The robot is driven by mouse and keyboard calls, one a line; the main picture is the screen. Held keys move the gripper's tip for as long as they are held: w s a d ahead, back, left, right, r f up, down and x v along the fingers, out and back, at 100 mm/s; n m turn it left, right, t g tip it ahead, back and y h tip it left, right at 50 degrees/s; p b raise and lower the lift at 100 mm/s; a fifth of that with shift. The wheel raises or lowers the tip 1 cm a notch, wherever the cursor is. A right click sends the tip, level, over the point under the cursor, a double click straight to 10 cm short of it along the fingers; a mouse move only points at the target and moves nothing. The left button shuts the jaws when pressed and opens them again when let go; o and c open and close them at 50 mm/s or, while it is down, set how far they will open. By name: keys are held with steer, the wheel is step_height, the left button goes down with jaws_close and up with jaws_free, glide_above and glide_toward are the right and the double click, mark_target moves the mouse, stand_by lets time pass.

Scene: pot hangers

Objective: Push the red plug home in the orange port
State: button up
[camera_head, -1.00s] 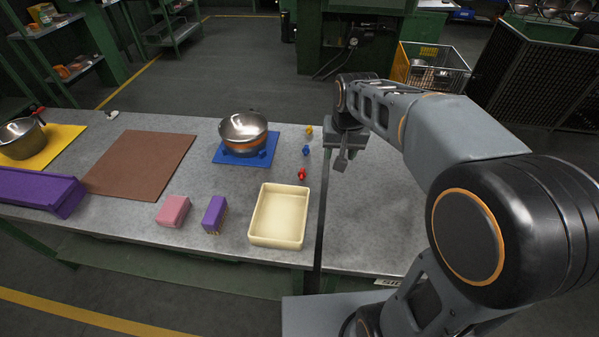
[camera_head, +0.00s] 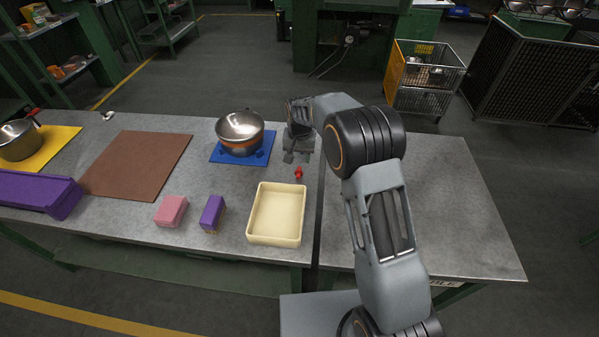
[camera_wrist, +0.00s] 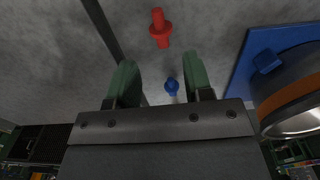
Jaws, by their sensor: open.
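The red plug (camera_head: 298,172) lies on the grey bench just in front of my gripper (camera_head: 296,157). In the wrist view the red plug (camera_wrist: 159,28) shows at the top, beyond the fingertips of my gripper (camera_wrist: 160,65). The two green fingers are apart with nothing held. A blue plug (camera_wrist: 171,86) shows on the bench between the fingers in the wrist view; my arm hides it in the head view.
The steel bowl (camera_head: 240,125) and its body stand on a blue mat (camera_head: 261,157), close left of my gripper. A cream tray (camera_head: 253,237) lies nearer. A purple box (camera_head: 212,213), pink block (camera_head: 171,211) and brown board (camera_head: 137,165) lie left. The right bench (camera_head: 460,215) is clear.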

mark_target(299, 170)
steer(key=shift+f+p, duration=0.55)
steer(key=shift+f, duration=3)
steer(key=c, duration=0.7)
